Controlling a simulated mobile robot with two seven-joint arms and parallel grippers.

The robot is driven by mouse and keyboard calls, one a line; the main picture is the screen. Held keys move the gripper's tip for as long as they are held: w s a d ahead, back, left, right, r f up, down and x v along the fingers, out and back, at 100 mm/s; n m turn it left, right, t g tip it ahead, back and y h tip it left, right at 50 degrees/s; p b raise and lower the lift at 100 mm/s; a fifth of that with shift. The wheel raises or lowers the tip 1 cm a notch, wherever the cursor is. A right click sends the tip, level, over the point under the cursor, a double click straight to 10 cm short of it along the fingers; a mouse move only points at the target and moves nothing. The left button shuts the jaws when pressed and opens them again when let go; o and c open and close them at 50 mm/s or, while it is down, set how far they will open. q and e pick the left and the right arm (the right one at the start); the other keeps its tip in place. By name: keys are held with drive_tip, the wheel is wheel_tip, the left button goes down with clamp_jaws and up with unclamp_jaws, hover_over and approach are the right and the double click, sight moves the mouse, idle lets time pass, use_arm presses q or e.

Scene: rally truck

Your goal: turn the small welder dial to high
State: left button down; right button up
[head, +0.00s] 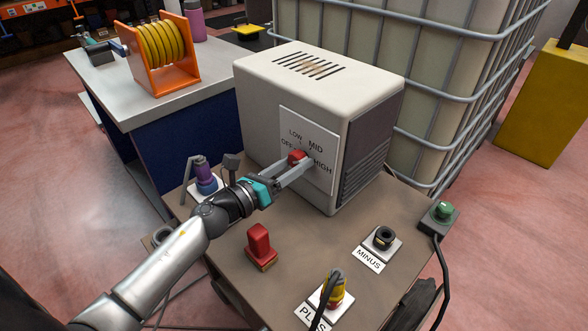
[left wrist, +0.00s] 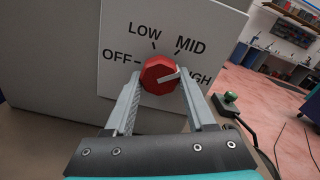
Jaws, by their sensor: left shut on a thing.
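The cream welder (head: 310,110) stands on a brown bench top and has a white dial plate marked OFF, LOW, MID and HIGH. My left gripper (head: 303,163) reaches the plate from the front left. In the left wrist view its fingers (left wrist: 161,80) lie on either side of the dial, shut on it. My right gripper is in neither view.
A red switch (head: 261,246), the MINUS socket (head: 384,238), a yellow plug (head: 334,290) at the PLUS label and a green button box (head: 439,217) stand on the bench in front. A caged tank (head: 420,90) stands close behind the welder.

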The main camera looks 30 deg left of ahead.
use_arm(q)
drive_tip(key=m+b, duration=0.1)
drive_tip(key=m, duration=0.2)
drive_tip(key=shift+f+m+b, duration=0.15)
drive_tip(key=shift+m+b, duration=0.15)
drive_tip(key=shift+b, duration=0.05)
drive_tip(key=shift+a+m+b, duration=0.1)
drive_tip(key=shift+m+b, duration=0.6)
drive_tip(key=shift+m, duration=1.2)
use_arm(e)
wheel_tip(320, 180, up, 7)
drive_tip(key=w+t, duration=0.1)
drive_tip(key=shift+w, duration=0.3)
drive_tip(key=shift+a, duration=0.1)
use_arm(q)
drive_tip(key=shift+c, duration=1.2)
unclamp_jaws()
